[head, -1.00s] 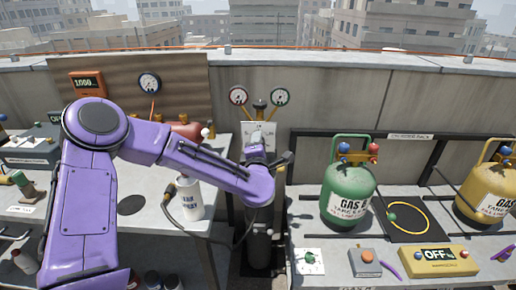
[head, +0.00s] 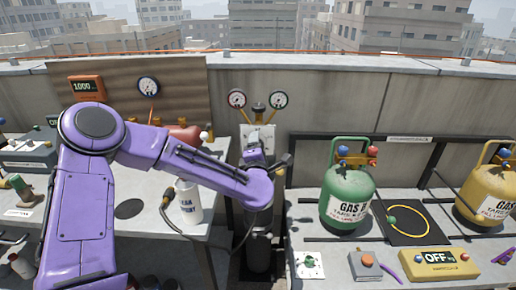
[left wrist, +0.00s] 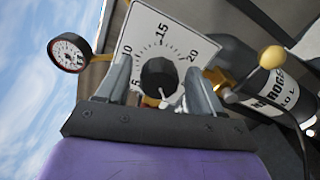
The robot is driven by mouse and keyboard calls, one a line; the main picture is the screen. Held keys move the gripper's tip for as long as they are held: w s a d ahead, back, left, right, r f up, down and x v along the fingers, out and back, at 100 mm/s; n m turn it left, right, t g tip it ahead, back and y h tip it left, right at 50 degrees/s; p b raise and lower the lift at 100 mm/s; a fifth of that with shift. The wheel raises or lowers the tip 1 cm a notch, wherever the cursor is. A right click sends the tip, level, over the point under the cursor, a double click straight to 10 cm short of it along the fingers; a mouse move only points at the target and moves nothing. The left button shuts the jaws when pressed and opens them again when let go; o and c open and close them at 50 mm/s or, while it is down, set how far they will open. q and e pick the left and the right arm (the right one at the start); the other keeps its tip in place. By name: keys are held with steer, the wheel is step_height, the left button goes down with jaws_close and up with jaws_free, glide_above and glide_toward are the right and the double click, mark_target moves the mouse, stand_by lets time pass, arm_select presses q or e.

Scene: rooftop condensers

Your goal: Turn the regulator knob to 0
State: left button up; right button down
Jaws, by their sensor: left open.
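The regulator's black round knob (left wrist: 159,77) sits on a white dial plate (left wrist: 150,32) marked 5, 10, 15 and 20 in the left wrist view. A small white mark shows at the knob's lower edge; I cannot tell for sure which value it points to. My left gripper (left wrist: 159,68) is open, with one finger on each side of the knob; contact is not clear. In the head view the dial plate (head: 266,131) shows behind my left gripper (head: 258,155), which hides the knob. My right gripper is not in view.
Two gauges, left (head: 237,99) and right (head: 278,99), stand above the plate. A dark nitrogen cylinder (left wrist: 262,88) is beside the dial. A yellow ball-ended lever (left wrist: 271,57) is close to the right finger. Benches with a green gas cylinder (head: 346,188) and a white bottle (head: 188,203) flank it.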

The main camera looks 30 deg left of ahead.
arm_select(q)
steer(key=b+v, duration=0.1)
steer(key=v, duration=0.9)
steer(key=shift+s+b, duration=0.2)
steer(key=shift+b, duration=0.15)
steer(key=shift+d, duration=0.1)
steer(key=s+d+f+m+g+h, duration=0.25)
steer(key=f+m, duration=0.45)
steer(key=f, duration=0.4)
steer(key=s+d+f+m+g+h, duration=0.2)
steer(key=s+f+m+h, duration=0.2)
steer(key=f+m, duration=0.6)
steer(key=s+a+f+m+g, duration=0.1)
steer(key=s+f+g, duration=0.2)
steer(key=s+f, duration=0.6)
steer(key=s+a+f+m+g+p, duration=0.1)
steer(key=s+f+g, duration=0.3)
steer(key=s+f, duration=0.4)
steer(key=s+a+m, duration=0.1)
steer(key=s, duration=0.5)
steer(key=shift+s+a+f+m, duration=0.15)
steer(key=shift+a+f+m, duration=0.15)
steer(key=shift+f, duration=0.05)
